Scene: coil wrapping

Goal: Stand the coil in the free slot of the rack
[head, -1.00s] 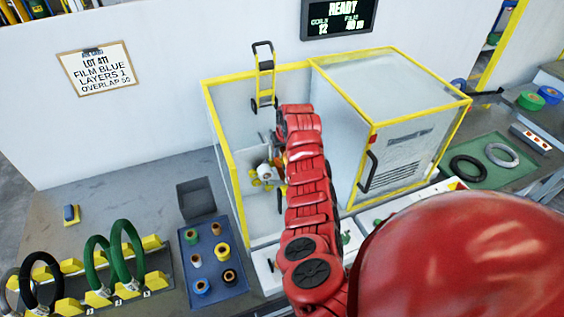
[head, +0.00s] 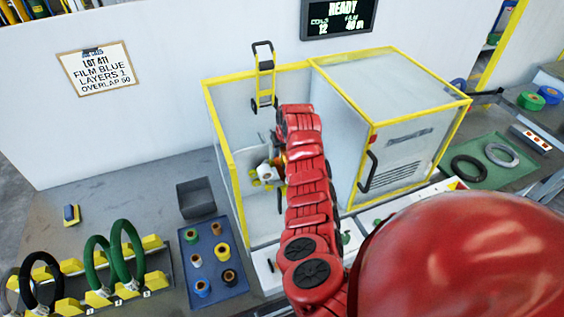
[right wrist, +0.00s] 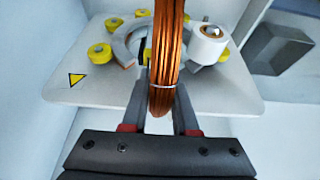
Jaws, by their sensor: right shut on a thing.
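In the right wrist view a copper coil (right wrist: 168,62) stands upright, seen edge-on, with a thin pale tie around it. My right gripper (right wrist: 162,112) is shut on its lower part. Behind the coil are a pale ring (right wrist: 125,42), a white film roll (right wrist: 208,45) and yellow rollers; I cannot tell whether the coil passes through the ring. In the head view my right arm reaches into the yellow-framed machine and mostly hides the gripper (head: 279,158). The rack (head: 165,268) at lower left holds black, green and grey coils; empty yellow blocks show beside the black coil and at the right end. My left gripper is out of view.
The machine's yellow-edged frame (head: 228,165) and closed cabinet (head: 402,150) stand close around my right arm. A blue tray (head: 213,285) of spools and a grey bin (head: 196,197) lie between rack and machine. The bench behind the rack is mostly clear.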

